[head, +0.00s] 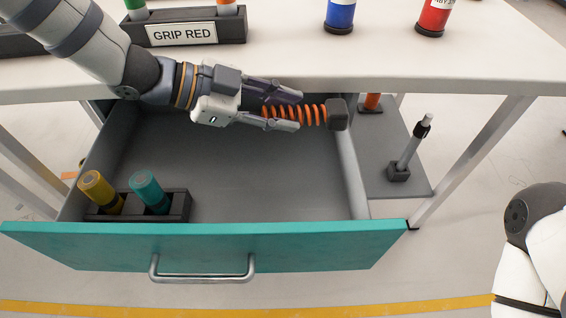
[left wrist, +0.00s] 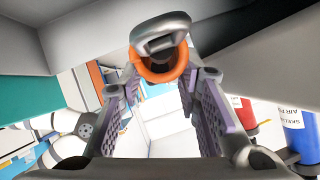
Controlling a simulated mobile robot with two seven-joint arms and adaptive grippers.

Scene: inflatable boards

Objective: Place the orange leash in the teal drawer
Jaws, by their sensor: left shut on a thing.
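The orange leash (head: 316,115) is a coil with a dark block at its right end. My left gripper (head: 298,112) is shut on the coil and holds it over the back right of the open drawer, near its right wall. In the left wrist view an orange loop with a grey fitting, part of the leash (left wrist: 160,68), shows between the fingers. The teal drawer (head: 205,243) is pulled out, with a teal front, a metal handle and a grey inside. Its grey floor is largely bare. My right gripper is out of view.
A dark holder (head: 181,207) with a yellow and a teal cylinder sits at the drawer's front left. The white tabletop (head: 290,50) lies behind, bearing a "GRIP RED" holder, a blue can (head: 340,14) and a red can (head: 434,16). A grey shelf (head: 375,181) with an upright pump is right of the drawer.

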